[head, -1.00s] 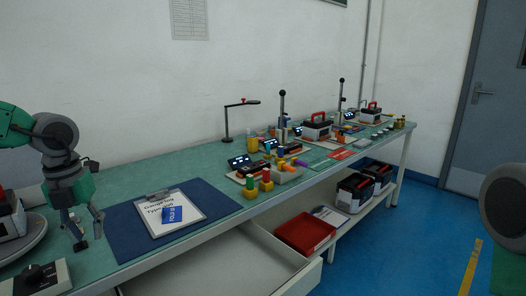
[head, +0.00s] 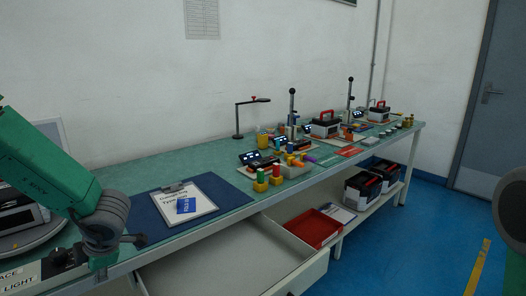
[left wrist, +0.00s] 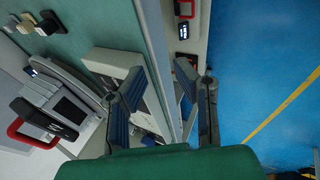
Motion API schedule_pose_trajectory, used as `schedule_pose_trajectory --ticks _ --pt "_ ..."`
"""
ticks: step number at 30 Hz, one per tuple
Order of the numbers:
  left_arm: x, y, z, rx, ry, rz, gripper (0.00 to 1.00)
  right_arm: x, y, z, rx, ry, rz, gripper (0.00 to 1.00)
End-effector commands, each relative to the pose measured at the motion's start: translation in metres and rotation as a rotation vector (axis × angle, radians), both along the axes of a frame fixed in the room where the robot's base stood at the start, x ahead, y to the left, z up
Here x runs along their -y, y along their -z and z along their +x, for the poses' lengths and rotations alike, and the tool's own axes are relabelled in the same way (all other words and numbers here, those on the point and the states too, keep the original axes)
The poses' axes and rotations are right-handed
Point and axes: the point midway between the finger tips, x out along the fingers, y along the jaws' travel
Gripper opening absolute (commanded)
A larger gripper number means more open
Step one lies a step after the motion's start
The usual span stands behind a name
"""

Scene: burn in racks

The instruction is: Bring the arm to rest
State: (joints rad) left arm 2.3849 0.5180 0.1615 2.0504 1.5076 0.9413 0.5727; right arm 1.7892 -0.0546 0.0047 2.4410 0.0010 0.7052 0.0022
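My left arm (head: 45,165) reaches in from the left in the head view, green with a dark grey joint, over the near left end of the bench. Its gripper is mostly hidden at the lower left edge of that view. In the left wrist view my left gripper (left wrist: 162,80) has its two blue-ribbed fingers apart with nothing between them, above the bench's front edge. Part of my right arm (head: 512,208) shows at the right edge of the head view; its gripper is out of view.
A clipboard (head: 202,208) lies on a blue mat (head: 152,224) on the green bench (head: 140,172). Below, a drawer (head: 225,265) stands open and a red tray (head: 313,228) sits on the shelf. Coloured parts and testers fill the bench's far end. Blue floor at right is clear.

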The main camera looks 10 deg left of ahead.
Motion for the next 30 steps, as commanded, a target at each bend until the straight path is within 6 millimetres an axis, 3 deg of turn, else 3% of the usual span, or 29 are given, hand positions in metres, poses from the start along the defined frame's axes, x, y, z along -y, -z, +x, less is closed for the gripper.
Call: schedule_pose_trajectory --ticks 5,8,11,13,18,21,24,30 --pt "0.026 0.059 -0.016 -0.215 0.608 0.176 0.26 0.000 0.000 0.000 0.000 0.000 0.000 0.40" --pt "0.054 0.097 -0.036 -0.352 0.995 0.227 0.26 0.000 0.000 0.000 0.000 0.000 0.000 0.40" --pt "0.090 0.136 -0.072 -0.492 1.413 0.236 0.26 0.000 0.000 0.000 0.000 0.000 0.000 0.40" --pt "0.116 0.161 -0.107 -0.576 1.699 0.214 0.26 0.000 0.000 0.000 0.000 0.000 0.000 0.40" --pt "0.161 0.194 -0.188 -0.686 2.232 0.112 0.26 0.000 0.000 0.000 0.000 0.000 0.000 0.40" --pt "0.173 0.200 -0.220 -0.706 2.409 0.060 0.26 0.000 0.000 0.000 0.000 0.000 0.000 0.40" --pt "0.179 0.202 -0.236 -0.710 2.498 0.030 0.26 0.000 0.000 0.000 0.000 0.000 0.000 0.40" --pt "0.181 0.202 -0.239 -0.708 2.522 0.023 0.26 0.000 0.000 0.000 0.000 0.000 0.000 0.40"
